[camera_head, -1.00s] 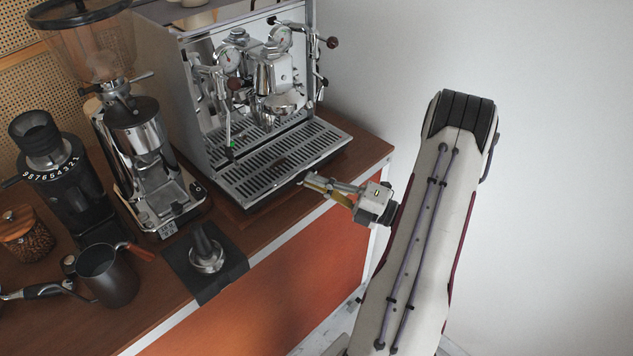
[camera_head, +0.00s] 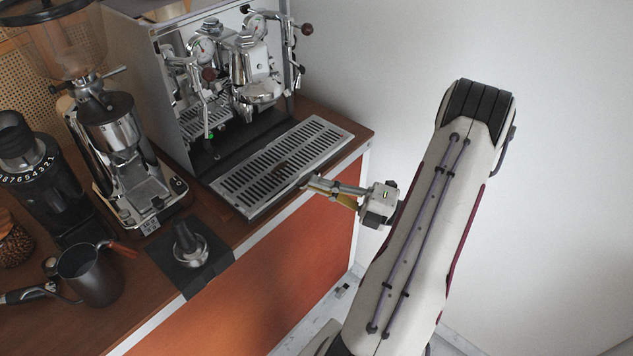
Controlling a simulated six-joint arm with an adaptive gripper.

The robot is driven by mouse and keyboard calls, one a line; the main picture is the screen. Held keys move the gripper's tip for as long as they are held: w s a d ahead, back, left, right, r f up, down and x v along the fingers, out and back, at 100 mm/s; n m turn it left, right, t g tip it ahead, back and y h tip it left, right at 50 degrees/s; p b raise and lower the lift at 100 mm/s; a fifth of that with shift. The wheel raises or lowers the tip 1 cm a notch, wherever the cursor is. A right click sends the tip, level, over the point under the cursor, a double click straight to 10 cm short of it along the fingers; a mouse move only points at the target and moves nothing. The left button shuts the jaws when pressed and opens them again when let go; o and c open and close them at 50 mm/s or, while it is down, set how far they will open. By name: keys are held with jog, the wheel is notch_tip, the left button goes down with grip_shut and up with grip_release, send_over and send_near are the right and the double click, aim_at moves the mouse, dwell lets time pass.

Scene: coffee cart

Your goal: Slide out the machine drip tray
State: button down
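The silver slotted drip tray (camera_head: 283,163) sticks out from the front of the espresso machine (camera_head: 215,95), level over the wooden counter. A dark strip shows between its back part and the machine's body. Its front edge reaches close to the counter's front edge. My gripper (camera_head: 310,182) comes in from the right and its fingers meet the tray's front lip at about the middle. The fingers look closed on the lip, though the tips are small and partly hidden by it.
A grinder (camera_head: 125,160) stands left of the machine. A tamper (camera_head: 187,243) on a black mat (camera_head: 215,261) and a dark milk jug (camera_head: 90,276) are on the counter nearer the front left. Open space lies in front of the counter's orange panel (camera_head: 300,275).

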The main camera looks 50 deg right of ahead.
jog(key=c, duration=2.3)
grip_release()
jog(key=shift+v, duration=6)
